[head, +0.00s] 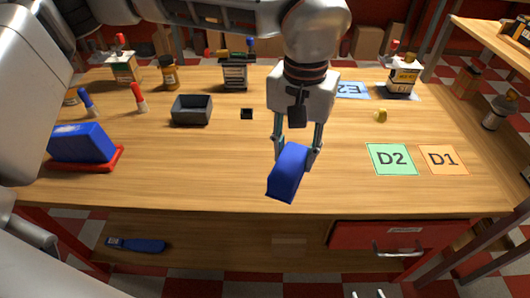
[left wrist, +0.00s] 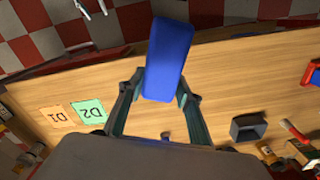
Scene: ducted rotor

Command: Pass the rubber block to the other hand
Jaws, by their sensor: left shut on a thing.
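The rubber block, a blue box-shaped block (head: 287,174), hangs tilted from my left gripper (head: 297,150), above the front middle of the wooden table. The gripper's two fingers are shut on the block's upper end. In the left wrist view the block (left wrist: 167,58) sticks out from between the fingertips (left wrist: 160,92), its far end free. The end between the fingers is partly hidden.
A blue wedge-like thing (head: 82,143) sits on a red base (head: 110,160) at the left. A grey open box (head: 192,110), bottles and markers stand farther back. Cards D2 (head: 391,160) and D1 (head: 444,160) lie at right. The table's front middle (head: 220,185) is clear.

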